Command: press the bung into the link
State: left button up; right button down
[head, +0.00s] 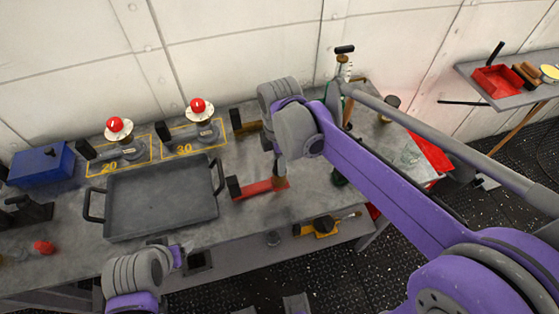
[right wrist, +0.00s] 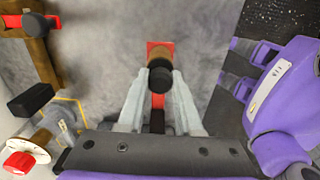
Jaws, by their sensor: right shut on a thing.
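The link appears to be a red bar (head: 256,189) with a black block at its left end, lying on the grey bench; it also shows in the right wrist view (right wrist: 158,47). The bung appears to be a small brown cylinder with a black top (right wrist: 160,78), over the red end of the link. My right gripper (head: 280,168) points down there, its fingers (right wrist: 160,82) shut on the bung. The bung's lower end is hidden, so I cannot tell how deep it sits. My left gripper (head: 178,255) is low at the bench's front; its jaw gap is unclear.
A grey tray (head: 160,232) with black handles lies left of the link. Behind it stand two red-topped fittings (head: 117,127) (head: 198,108) in yellow outlines. A blue box (head: 42,165) is at far left. A brown bar with a black end (head: 245,124) lies behind the link.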

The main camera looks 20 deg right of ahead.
jog(key=c, duration=0.5)
grip_release()
